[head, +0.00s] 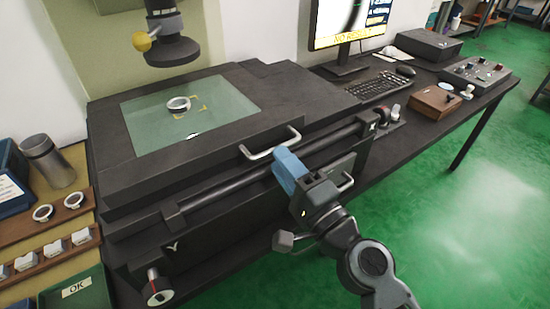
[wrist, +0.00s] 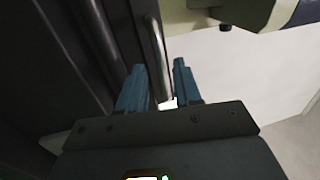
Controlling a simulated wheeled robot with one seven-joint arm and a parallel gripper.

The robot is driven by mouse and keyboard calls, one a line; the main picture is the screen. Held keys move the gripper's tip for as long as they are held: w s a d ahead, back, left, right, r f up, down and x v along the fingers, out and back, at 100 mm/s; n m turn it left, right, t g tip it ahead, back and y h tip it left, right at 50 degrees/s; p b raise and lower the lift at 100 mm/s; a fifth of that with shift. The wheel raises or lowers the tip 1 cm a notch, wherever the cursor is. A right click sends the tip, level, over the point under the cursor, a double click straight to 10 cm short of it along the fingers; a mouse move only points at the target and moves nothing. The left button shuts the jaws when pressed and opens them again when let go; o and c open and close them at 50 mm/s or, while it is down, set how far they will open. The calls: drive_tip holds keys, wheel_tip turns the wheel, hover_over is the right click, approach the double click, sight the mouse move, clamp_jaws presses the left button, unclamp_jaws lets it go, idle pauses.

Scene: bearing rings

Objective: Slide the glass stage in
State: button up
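The glass stage (head: 150,135) is a pale green pane in a thick black frame (head: 215,145) on the measuring machine. A metal ring (head: 178,104) lies on the glass, beside yellow corner marks. A silver bar handle (head: 272,143) is on the frame's front edge; it also shows in the wrist view (wrist: 157,58). My gripper (head: 282,158) is at the handle's right part, in front of the stage. In the wrist view my gripper (wrist: 159,75) has its two blue fingers apart, with the handle appearing between them. I cannot tell whether either finger touches it.
The machine's dark lens head (head: 172,50) hangs above the stage's back. A rail (head: 260,165) and a second handle (head: 346,181) are below the front edge. Ring holders (head: 58,210) and a green OK tray (head: 75,290) stand at left. A keyboard (head: 380,88) and wooden box (head: 435,100) are at right.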

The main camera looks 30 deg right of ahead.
drive_tip(key=shift+s+f+b, duration=0.15)
drive_tip(key=shift+s+b, duration=0.2)
drive_tip(key=shift+s, duration=0.6)
drive_tip(key=shift+s+f+b, duration=0.15)
drive_tip(key=shift+s+b, duration=0.15)
drive_tip(key=shift+s, duration=0.6)
